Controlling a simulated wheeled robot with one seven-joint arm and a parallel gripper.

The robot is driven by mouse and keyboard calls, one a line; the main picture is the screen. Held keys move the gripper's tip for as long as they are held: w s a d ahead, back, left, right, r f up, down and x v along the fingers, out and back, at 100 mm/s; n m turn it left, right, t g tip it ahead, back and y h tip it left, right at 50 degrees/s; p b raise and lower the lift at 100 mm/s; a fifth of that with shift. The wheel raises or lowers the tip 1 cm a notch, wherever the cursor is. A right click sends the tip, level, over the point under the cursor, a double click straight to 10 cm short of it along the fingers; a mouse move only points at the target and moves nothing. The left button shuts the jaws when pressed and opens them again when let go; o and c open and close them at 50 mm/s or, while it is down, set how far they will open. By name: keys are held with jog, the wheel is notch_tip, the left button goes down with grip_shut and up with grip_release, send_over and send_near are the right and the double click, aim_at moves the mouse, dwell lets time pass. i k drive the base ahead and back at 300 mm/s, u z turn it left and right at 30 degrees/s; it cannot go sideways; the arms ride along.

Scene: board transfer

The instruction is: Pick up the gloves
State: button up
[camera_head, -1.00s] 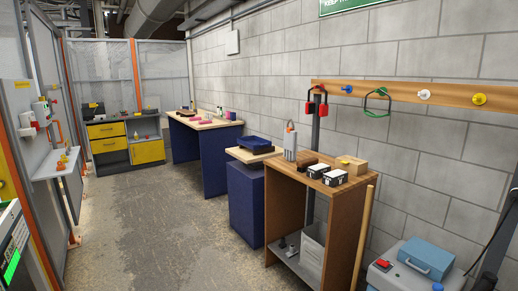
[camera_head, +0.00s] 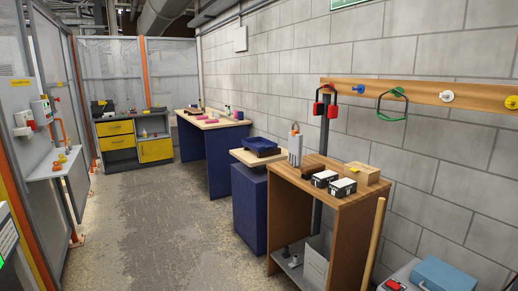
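I cannot clearly make out gloves in this view. Small pink items (camera_head: 210,121) lie on the light top of the far blue table (camera_head: 203,162); they are too small to tell what they are. My gripper is not in view.
A wooden stand (camera_head: 322,222) with small boxes (camera_head: 342,187) stands right of centre, beside a blue cabinet (camera_head: 249,210) bearing a dark blue tray (camera_head: 262,146). A peg rail (camera_head: 422,91) crosses the right wall. A wall shelf (camera_head: 55,164) is at left. The floor (camera_head: 160,230) between is clear.

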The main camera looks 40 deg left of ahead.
aim_at(296, 139)
jog(key=u, duration=0.7)
jog(key=i, duration=1.1)
jog(key=u, duration=0.6)
jog(key=k, duration=0.6)
jog(key=u, duration=0.35)
jog(key=i, duration=1.55)
jog(key=z, duration=0.4)
